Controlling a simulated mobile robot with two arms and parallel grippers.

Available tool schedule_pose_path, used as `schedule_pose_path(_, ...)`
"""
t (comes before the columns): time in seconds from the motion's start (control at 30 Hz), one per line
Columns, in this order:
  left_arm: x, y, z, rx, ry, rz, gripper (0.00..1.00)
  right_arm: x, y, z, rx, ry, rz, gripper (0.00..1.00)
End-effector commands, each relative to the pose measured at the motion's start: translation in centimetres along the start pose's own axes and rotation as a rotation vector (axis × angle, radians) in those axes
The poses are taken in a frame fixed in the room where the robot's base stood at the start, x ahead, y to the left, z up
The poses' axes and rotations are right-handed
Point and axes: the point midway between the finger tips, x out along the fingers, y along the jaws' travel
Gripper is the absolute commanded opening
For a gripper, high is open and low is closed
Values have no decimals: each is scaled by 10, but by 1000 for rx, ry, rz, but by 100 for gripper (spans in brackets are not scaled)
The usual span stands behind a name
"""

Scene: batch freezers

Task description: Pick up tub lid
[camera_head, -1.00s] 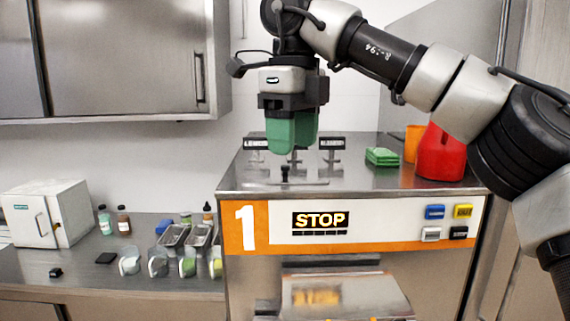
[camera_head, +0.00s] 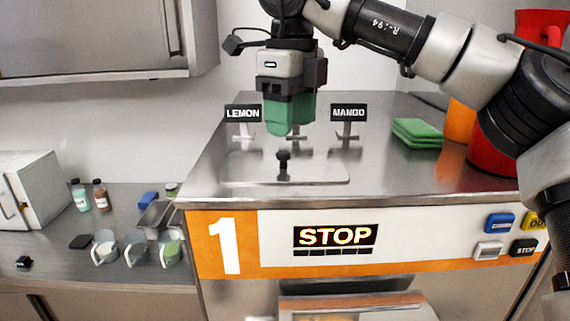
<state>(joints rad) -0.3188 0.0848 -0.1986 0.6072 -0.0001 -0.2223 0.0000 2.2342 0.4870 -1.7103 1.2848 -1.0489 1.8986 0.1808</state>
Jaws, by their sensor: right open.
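The lid (camera_head: 318,172) is a flat, shiny panel with an upright black knob (camera_head: 284,165) on it. It lies on the steel top of the machine marked 1. My right gripper (camera_head: 290,118) has green fingers pointing down and hangs above and behind the knob in the picture, apart from it. It is open, with nothing seen between its fingers. My left gripper is not in view.
Signs LEMON (camera_head: 242,113) and MANGO (camera_head: 348,113) stand behind the lid. Folded green cloths (camera_head: 417,132) and orange and red containers (camera_head: 490,150) are at the right.

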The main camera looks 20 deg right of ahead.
Motion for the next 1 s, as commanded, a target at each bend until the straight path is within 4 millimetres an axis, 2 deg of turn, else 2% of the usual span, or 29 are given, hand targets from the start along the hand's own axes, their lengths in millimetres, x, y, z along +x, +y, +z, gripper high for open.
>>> schedule_pose_path(0.17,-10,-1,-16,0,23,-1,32,11,1,2,1,3,1,54)
schedule_pose_path(0.33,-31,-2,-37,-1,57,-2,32,34,4,9,-1,5,2,54)
schedule_pose_path(0.5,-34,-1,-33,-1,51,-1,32,54,3,9,1,1,0,54)
schedule_pose_path(0.73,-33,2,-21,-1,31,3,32,58,3,9,2,0,1,54)
schedule_pose_path(1.0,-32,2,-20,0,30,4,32,57,4,9,1,0,1,14)
